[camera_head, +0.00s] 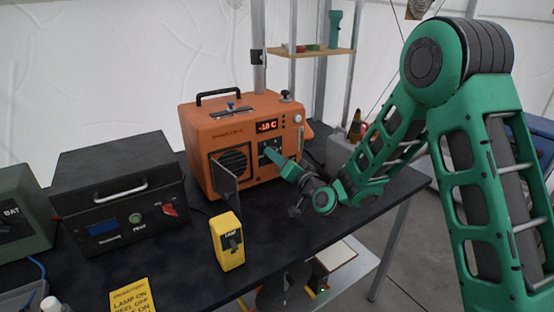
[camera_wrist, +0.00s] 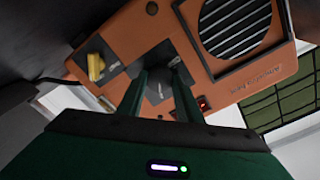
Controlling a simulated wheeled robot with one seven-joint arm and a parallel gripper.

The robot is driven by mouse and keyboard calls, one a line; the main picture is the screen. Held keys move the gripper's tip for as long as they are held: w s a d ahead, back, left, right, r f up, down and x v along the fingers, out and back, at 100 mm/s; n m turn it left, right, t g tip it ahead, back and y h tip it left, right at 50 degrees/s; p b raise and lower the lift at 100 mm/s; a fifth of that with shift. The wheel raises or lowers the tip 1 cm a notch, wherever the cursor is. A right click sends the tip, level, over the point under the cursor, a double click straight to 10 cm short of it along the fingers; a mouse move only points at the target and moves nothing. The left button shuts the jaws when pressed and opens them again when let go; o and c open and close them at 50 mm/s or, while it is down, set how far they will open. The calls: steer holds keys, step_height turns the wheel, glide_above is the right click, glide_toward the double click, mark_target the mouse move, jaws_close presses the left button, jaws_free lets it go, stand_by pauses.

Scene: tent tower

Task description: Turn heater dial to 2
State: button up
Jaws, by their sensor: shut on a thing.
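The orange heater (camera_head: 225,125) stands on the dark table, with a lit red display (camera_head: 266,126) above a dark control panel. My gripper (camera_head: 272,156) reaches the heater's front at this panel from the right. In the wrist view the heater (camera_wrist: 130,35) appears turned over, and the two green fingers of my gripper (camera_wrist: 160,84) reach the dark panel. The fingers are shut on the small dark dial (camera_wrist: 157,91) between them. The dial's numbers and pointer are too small to read. A yellow knob (camera_wrist: 96,66) sits on a separate dark plate.
A thin grey flap (camera_head: 224,184) stands out in front of the heater's grille. A yellow lamp box (camera_head: 228,242) stands nearer the front edge. A black box with a handle (camera_head: 120,190) is at the left. The table right of my gripper looks mostly clear.

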steer(key=shift+d+f+n, duration=0.1)
steer(key=shift+d+n, duration=0.05)
steer(key=shift+n, duration=0.15)
steer(key=o, duration=1)
steer(key=shift+o, duration=0.2)
steer(key=shift+s, duration=0.1)
